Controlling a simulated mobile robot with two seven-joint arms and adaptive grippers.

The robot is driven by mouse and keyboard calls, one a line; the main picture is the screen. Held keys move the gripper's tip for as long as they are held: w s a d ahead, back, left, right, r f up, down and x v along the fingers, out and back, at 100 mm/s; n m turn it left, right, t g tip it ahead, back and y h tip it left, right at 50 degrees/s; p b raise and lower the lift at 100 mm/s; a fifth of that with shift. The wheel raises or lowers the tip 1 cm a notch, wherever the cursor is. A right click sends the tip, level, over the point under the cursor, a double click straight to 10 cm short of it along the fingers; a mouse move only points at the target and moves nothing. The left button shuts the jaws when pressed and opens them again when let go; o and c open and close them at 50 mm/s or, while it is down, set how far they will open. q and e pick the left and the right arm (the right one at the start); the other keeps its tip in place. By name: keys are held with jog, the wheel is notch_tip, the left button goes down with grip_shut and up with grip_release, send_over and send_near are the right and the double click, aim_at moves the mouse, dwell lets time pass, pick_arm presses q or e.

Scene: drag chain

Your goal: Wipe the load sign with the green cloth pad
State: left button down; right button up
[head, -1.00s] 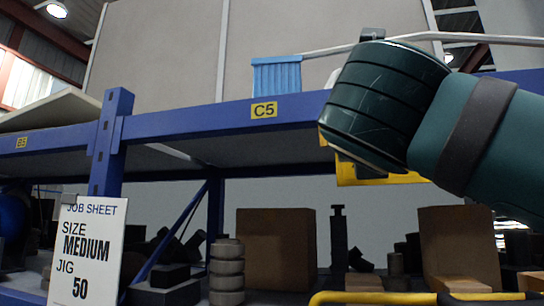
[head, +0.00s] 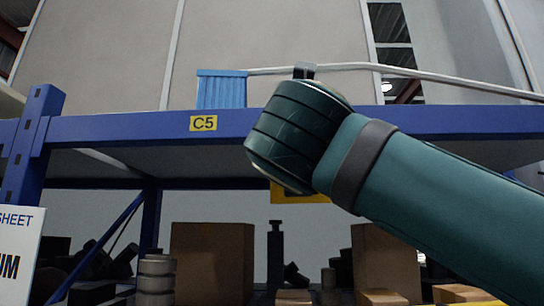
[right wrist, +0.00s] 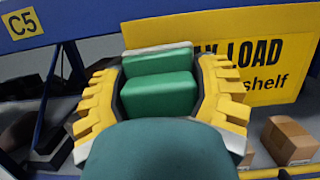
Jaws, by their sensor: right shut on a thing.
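My right gripper (right wrist: 158,95) has yellow ridged fingers and is shut on the green cloth pad (right wrist: 158,96), which shows between them in the right wrist view. The yellow load sign (right wrist: 285,95) is just beyond it, with "LOAD" and "shelf" readable and its left part hidden behind the pad. I cannot tell whether the pad touches the sign. In the head view my right arm covers most of the sign, and only a yellow strip (head: 290,197) shows below the wrist. The gripper and pad are hidden there. My left gripper is not in view.
A blue shelf beam (head: 420,121) with a yellow C5 label (head: 203,123) runs across. A blue bin (head: 222,90) stands above it. Below are cardboard boxes (head: 212,260), stacked grey rings (head: 156,278) and a white job sheet (head: 20,255) at the left.

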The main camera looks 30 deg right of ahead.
jog(key=shift+w+d, duration=0.55)
jog(key=shift+w, duration=0.3)
dwell(0.3)
jog(key=s+d, duration=0.2)
jog(key=d, duration=0.1)
jog(key=shift+s+d, duration=0.1)
jog(key=shift+d, duration=0.1)
dwell(0.3)
jog(key=shift+w+a, duration=0.6)
jog(key=shift+a, duration=0.2)
jog(key=shift+w+a, duration=0.55)
jog(key=shift+a, duration=0.25)
jog(key=shift+s+a, duration=0.1)
jog(key=shift+a, duration=0.05)
